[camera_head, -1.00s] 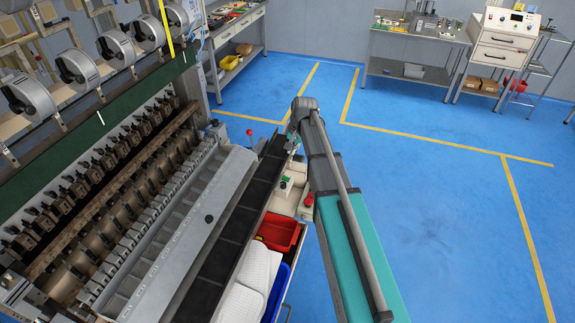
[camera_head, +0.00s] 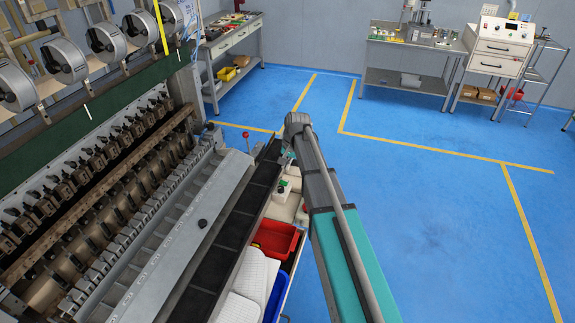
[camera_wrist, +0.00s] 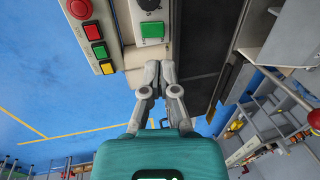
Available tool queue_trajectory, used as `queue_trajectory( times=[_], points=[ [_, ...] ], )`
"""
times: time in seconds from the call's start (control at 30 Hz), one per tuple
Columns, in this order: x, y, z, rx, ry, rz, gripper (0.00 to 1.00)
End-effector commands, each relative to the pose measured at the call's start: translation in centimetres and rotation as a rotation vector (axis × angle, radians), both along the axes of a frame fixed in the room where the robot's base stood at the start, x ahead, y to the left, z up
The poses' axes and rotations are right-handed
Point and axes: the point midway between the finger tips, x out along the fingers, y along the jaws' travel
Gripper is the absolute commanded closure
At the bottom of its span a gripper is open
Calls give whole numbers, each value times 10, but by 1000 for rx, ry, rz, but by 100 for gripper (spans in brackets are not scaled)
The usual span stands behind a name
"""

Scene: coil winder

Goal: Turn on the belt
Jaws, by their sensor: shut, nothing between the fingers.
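The belt (camera_head: 237,222) is a long dark strip along the right side of the coil winder. It also shows as a dark band in the wrist view (camera_wrist: 200,45). A grey control box with a green square button (camera_wrist: 152,30) and a dark round knob above it is in the wrist view. My gripper (camera_wrist: 160,66) is shut and empty. Its fingertips point at the box, just below the green button in the picture; whether they touch it I cannot tell. In the head view my arm hides the gripper.
A light panel (camera_wrist: 110,66) left of the box carries a red round button (camera_wrist: 79,9) and red, green and yellow square buttons. Red (camera_head: 274,238) and blue (camera_head: 277,296) trays lie beside the belt. The coil winder (camera_head: 130,215) fills the left. Blue floor (camera_head: 430,220) is open at right.

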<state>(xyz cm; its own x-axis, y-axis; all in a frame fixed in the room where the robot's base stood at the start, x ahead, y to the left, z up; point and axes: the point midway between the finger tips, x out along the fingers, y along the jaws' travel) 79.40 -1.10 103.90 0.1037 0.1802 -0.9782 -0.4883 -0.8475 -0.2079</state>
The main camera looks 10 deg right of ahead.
Motion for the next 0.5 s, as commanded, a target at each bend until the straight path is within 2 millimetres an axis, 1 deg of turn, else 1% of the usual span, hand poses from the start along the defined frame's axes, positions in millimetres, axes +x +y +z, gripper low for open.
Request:
queue_trajectory(
  times=[0.03,0.5],
  points=[
    [1,1,-8,0,0,0,100],
    [4,7,-43,0,0,0,100]
  ],
)
